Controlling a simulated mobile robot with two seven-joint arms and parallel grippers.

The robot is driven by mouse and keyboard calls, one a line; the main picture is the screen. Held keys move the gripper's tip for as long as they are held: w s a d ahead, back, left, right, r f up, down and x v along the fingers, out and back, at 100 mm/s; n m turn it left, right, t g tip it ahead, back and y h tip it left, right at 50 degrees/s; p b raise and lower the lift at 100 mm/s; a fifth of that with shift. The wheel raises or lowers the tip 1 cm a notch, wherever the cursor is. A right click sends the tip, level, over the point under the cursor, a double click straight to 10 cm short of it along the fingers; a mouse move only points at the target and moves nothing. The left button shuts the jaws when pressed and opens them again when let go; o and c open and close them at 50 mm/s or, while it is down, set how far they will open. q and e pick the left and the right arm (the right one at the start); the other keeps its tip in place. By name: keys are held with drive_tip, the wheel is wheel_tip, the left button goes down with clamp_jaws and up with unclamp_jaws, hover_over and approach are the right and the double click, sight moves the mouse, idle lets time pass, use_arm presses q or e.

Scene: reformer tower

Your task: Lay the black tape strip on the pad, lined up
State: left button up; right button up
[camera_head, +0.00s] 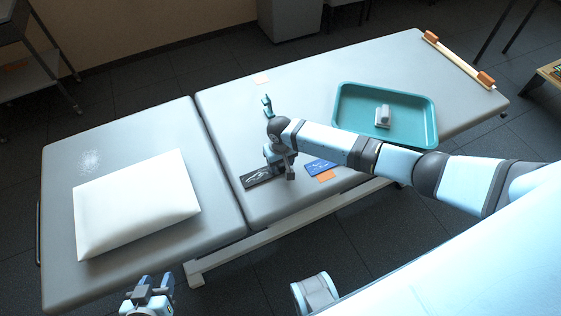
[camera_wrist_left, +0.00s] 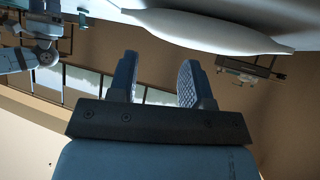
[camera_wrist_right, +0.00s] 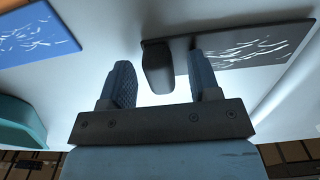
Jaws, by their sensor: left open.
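A dark rectangular pad with white strokes (camera_head: 255,178) lies on the grey couch, left of my right gripper (camera_head: 284,172). It also shows at the upper right of the right wrist view (camera_wrist_right: 255,48). A dark bar with a rounded end (camera_wrist_right: 157,68) shows at the pad's left end in that view, between my right fingertips in the picture. It may be the black tape strip; I cannot tell for sure. My right fingers are apart, with gaps on both sides of it. My left gripper (camera_head: 150,289) is open and empty, low at the left, before the couch.
A blue card (camera_head: 318,165) and an orange card (camera_head: 326,176) lie right of the pad. A teal tray (camera_head: 430,108) holds a white object (camera_head: 383,116). A white pillow (camera_head: 137,203) lies at left. A wooden-ended bar (camera_head: 457,62) lies at the far right.

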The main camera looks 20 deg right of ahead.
use_arm(q)
drive_tip(key=shift+d, duration=0.15)
use_arm(e)
wheel_tip(320, 180, up, 14)
drive_tip(key=p, duration=0.2)
drive_tip(key=s+a+f+n+t+y, duration=0.1)
drive_tip(key=s+a+f+t+y, duration=0.15)
drive_tip(key=s+a, duration=0.4)
drive_tip(key=s+a+f+n+t+y, duration=0.1)
drive_tip(key=s+a+f+t+y, duration=0.2)
drive_tip(key=s, duration=0.7)
drive_tip(key=s+d+r+t+h, duration=0.1)
drive_tip(key=s+d+t+h, duration=0.1)
drive_tip(key=s+d+t, duration=0.45)
use_arm(q)
wheel_tip(320, 180, up, 14)
drive_tip(key=a+p, duration=0.1)
drive_tip(key=p, duration=1.4)
drive_tip(key=shift+s+a, duration=0.25)
drive_tip(key=shift+s, duration=0.2)
use_arm(e)
wheel_tip(320, 180, up, 14)
drive_tip(key=s+g, duration=0.1)
drive_tip(key=s, duration=0.1)
drive_tip(key=shift+f+n, duration=0.25)
drive_tip(key=shift+n, duration=0.05)
use_arm(q)
drive_tip(key=shift+d, duration=0.1)
